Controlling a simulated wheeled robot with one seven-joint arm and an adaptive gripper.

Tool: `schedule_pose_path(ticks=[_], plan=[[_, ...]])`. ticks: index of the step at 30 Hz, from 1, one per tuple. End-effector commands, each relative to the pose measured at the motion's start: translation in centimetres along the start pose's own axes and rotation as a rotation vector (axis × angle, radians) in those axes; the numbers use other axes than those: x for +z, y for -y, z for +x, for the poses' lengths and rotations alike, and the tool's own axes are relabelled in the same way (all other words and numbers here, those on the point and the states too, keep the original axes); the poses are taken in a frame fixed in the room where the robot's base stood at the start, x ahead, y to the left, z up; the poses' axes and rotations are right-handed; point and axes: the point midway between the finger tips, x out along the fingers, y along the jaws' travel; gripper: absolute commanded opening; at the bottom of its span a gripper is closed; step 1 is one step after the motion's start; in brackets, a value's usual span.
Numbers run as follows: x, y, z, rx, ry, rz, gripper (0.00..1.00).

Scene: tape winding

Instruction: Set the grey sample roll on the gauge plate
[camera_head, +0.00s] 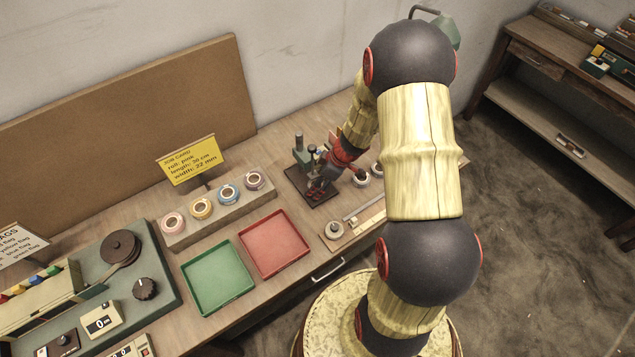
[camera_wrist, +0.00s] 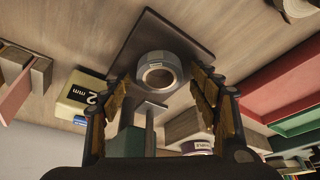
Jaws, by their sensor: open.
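The grey sample roll (camera_wrist: 160,85) sits on the dark gauge plate (camera_wrist: 160,28) in the wrist view, with its round hole facing the camera. The gauge plate also shows in the head view (camera_head: 296,178), on the wooden bench below the green gauge stand (camera_head: 301,155). My gripper (camera_wrist: 162,88) is open, with one finger on each side of the roll in the picture. A gap shows on both sides, and I see no finger touching it. In the head view my gripper (camera_head: 320,184) is low over the plate and hides the roll.
A green tray (camera_head: 216,308) and a red tray (camera_head: 305,262) lie in front of a stand (camera_head: 218,214) of several coloured rolls. More rolls (camera_head: 361,179) stand right of the plate. A yellow readout box (camera_wrist: 84,98) is beside the gauge. A yellow job card (camera_head: 190,160) stands behind.

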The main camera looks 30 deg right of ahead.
Motion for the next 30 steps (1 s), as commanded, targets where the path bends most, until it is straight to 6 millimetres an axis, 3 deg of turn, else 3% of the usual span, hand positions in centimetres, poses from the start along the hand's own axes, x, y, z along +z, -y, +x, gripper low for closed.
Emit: schedule_pose_path(ticks=[12, 24, 30], plan=[[-0.2, 0.0, -0.6, 0.001, 0.000, 0.001, 0.62], [-0.2, -0.1, -8.6, 0.005, -0.001, 0.000, 0.62], [-0.1, 0.0, -11.3, 0.001, -0.001, 0.000, 0.62]])
